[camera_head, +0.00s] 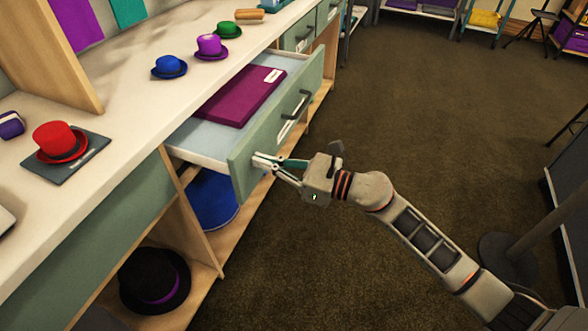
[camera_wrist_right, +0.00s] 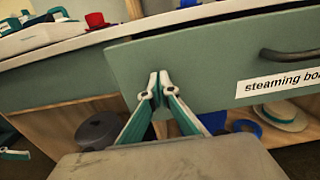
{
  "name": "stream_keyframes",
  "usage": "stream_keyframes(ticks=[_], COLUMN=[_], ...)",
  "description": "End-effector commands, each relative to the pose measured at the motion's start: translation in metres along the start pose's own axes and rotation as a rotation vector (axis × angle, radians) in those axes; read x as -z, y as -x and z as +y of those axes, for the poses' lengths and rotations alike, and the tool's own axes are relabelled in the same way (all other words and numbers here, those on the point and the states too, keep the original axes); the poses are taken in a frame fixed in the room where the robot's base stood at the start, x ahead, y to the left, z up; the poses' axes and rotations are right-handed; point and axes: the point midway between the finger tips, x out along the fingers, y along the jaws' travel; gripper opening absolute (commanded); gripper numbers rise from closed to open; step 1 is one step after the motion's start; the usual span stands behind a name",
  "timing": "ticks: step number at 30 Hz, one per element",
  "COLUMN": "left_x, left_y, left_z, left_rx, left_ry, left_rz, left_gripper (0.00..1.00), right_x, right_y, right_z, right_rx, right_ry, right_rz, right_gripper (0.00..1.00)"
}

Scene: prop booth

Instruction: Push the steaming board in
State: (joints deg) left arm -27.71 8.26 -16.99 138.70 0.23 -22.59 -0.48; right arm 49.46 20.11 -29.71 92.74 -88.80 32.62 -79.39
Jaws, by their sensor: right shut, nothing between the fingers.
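The steaming board drawer (camera_head: 262,150) is pulled out from the counter, with a green front, pale inside and dark handle. Its front (camera_wrist_right: 200,65) also shows in the right wrist view, with a partly cut-off label (camera_wrist_right: 285,83) reading "steaming boa". A flat purple item (camera_head: 238,95) lies inside. My right gripper (camera_head: 257,162) is shut and empty, its fingertips at the near end of the drawer front, away from the handle. I cannot tell whether they touch it. Teal and white finger-like parts (camera_wrist_right: 14,153) at the right wrist view's left edge look like my left gripper.
Several small hats, including a red one (camera_head: 60,141) on a dark board (camera_head: 88,151), sit on the countertop (camera_head: 122,113). A black hat (camera_head: 153,281) and a blue item (camera_head: 208,200) are in the shelves below. Floor (camera_head: 440,130) to the right is open; a stand (camera_head: 505,252) is lower right.

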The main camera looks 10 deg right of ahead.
Motion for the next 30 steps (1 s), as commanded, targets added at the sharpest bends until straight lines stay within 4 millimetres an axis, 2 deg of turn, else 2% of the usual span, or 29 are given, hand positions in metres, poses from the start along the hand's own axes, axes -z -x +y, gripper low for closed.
stream_keyframes(ticks=[1,6,15,21,30], left_x=[-0.002,-0.004,0.014,0.020,0.034], left_y=[0.000,-0.001,-0.006,-0.006,-0.008], left_z=[0.000,0.002,0.005,0.012,0.009], left_rx=[-0.001,-0.004,-0.011,-0.022,-0.018], left_ry=[0.001,0.011,0.041,0.068,0.073], left_rz=[-0.004,-0.003,0.042,0.059,0.090], left_gripper=[0.49,0.49,0.49,0.49,0.49], right_x=[0.000,0.003,0.006,0.005,0.001], right_y=[-0.016,-0.063,-0.128,-0.154,-0.166], right_z=[0.000,0.001,0.001,0.001,0.000], right_rx=[-0.001,-0.002,-0.001,0.000,0.001], right_ry=[-0.001,-0.004,-0.007,-0.005,-0.001], right_rz=[-0.001,0.001,0.004,0.002,0.000], right_gripper=[0.00,0.00,0.00,0.00,0.00])
